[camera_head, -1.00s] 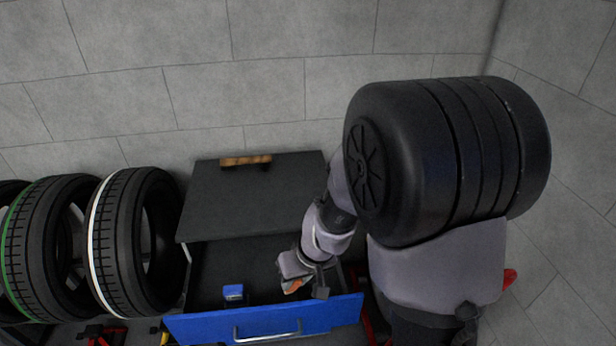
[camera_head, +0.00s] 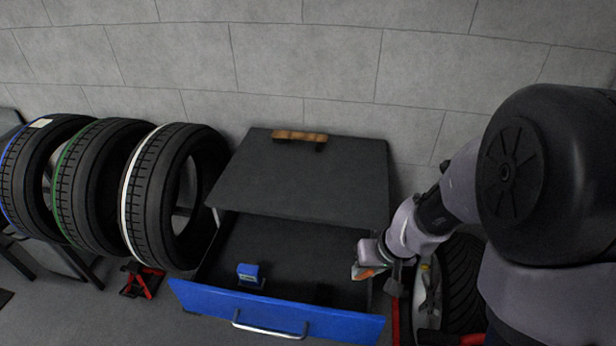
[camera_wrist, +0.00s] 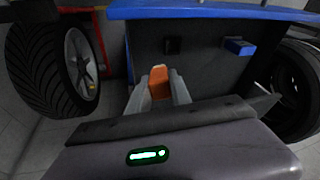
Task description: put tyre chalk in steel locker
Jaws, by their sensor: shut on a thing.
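My gripper (camera_head: 368,268) is shut on an orange block (camera_wrist: 160,82), which shows between the two fingers in the wrist view. It may be the tyre chalk; no label can be read. In the head view the gripper is over the right edge of an open drawer with a blue front (camera_head: 275,313), and only a bit of orange shows. The drawer belongs to a dark-topped cabinet (camera_head: 310,180); I cannot tell whether this is the steel locker. A small blue box (camera_head: 250,273) lies in the drawer, also seen in the wrist view (camera_wrist: 238,46).
A brown-handled tool (camera_head: 299,136) lies on the cabinet top. Several tyres (camera_head: 165,200) stand at the left, with a red stand (camera_head: 143,281) below. Another tyre (camera_head: 463,285) is close right of the drawer. A small dark thing (camera_wrist: 172,45) is in the drawer. Most of the drawer floor is bare.

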